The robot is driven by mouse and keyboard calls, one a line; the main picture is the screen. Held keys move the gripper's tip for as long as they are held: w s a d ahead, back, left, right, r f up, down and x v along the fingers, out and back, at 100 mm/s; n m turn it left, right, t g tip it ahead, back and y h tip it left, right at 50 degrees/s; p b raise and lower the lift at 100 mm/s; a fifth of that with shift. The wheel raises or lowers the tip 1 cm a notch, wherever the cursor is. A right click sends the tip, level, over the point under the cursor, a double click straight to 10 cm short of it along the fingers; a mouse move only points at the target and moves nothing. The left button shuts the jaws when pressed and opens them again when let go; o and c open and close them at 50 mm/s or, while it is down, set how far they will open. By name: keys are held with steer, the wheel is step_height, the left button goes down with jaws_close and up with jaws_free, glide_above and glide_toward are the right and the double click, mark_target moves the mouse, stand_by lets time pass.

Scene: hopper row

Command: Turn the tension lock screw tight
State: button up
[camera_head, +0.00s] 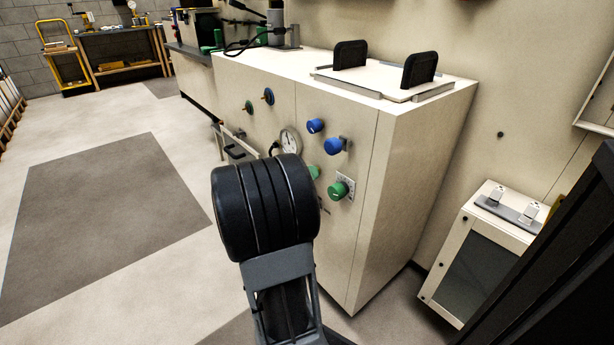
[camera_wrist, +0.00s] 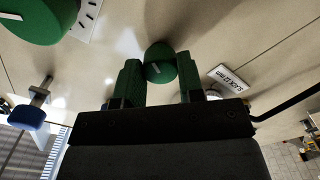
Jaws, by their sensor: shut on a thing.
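A small round green knob with a pale index line, the likely tension lock screw (camera_wrist: 160,52), sits on the cream machine front in the wrist view. My gripper (camera_wrist: 158,66) has its two green fingers on either side of it, shut on it. A white label (camera_wrist: 228,79) is beside it, upside down and hard to read. In the head view my dark wrist hides the gripper's fingers. A small green knob (camera_head: 313,171) shows just past the wrist there; I cannot tell for sure if it is the held one.
A larger green knob (camera_head: 338,190) on a dial plate and two blue knobs (camera_head: 334,146) sit close by on the cabinet (camera_head: 398,160). A round gauge (camera_head: 290,140) is partly behind my wrist. A white box (camera_head: 480,250) stands at the right. The floor at left is clear.

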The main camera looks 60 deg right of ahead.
steer(key=o, duration=0.9)
steer(key=p+v, duration=0.3)
steer(key=v, duration=1.1)
